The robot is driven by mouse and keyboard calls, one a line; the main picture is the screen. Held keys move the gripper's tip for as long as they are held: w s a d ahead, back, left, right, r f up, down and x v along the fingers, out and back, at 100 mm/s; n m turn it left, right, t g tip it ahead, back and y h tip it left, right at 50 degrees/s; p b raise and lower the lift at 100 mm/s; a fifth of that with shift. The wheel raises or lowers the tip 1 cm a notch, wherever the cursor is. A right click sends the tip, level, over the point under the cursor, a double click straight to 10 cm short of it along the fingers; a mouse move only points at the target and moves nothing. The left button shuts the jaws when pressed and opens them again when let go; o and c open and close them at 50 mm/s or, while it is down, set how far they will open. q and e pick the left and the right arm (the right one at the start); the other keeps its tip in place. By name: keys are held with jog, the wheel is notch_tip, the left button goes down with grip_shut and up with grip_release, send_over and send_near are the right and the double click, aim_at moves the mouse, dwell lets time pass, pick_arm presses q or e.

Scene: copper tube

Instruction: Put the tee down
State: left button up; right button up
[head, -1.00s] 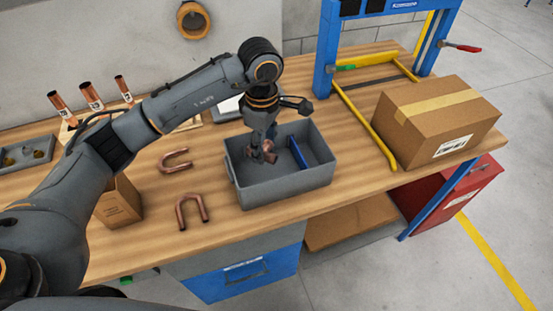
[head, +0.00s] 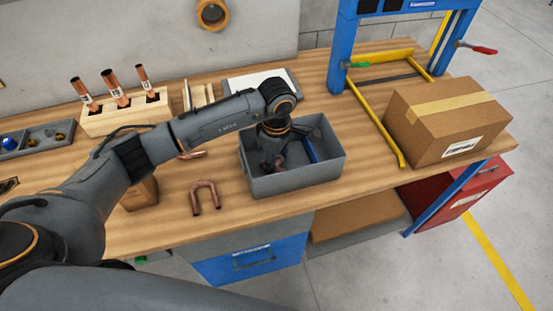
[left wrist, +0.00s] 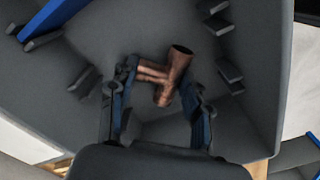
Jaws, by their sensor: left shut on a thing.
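The copper tee (left wrist: 176,66) is between the two fingers of my left gripper (left wrist: 160,80) in the left wrist view. My left gripper is shut on it. In the head view, my left gripper (head: 273,164) is down inside the grey bin (head: 296,184), in its left part. Only a bit of the tee shows there, the rest being hidden by the gripper. The bin floor lies close beneath the tee; I cannot tell whether they touch. My right gripper is not in view.
A blue divider (head: 311,150) stands inside the bin. A copper U-bend (head: 206,197) lies left of the bin, another is mostly hidden by my arm. A wooden rack (head: 128,119) holds copper tubes. A cardboard box (head: 445,120) and blue press frame (head: 340,50) stand right.

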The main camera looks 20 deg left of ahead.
aim_at(277, 162)
pick_arm(q)
jog(key=o, duration=1.1)
jog(key=shift+o, duration=0.2)
jog(key=shift+r, duration=0.1)
notch_tip(277, 162, up, 12)
jog(key=b, duration=0.3)
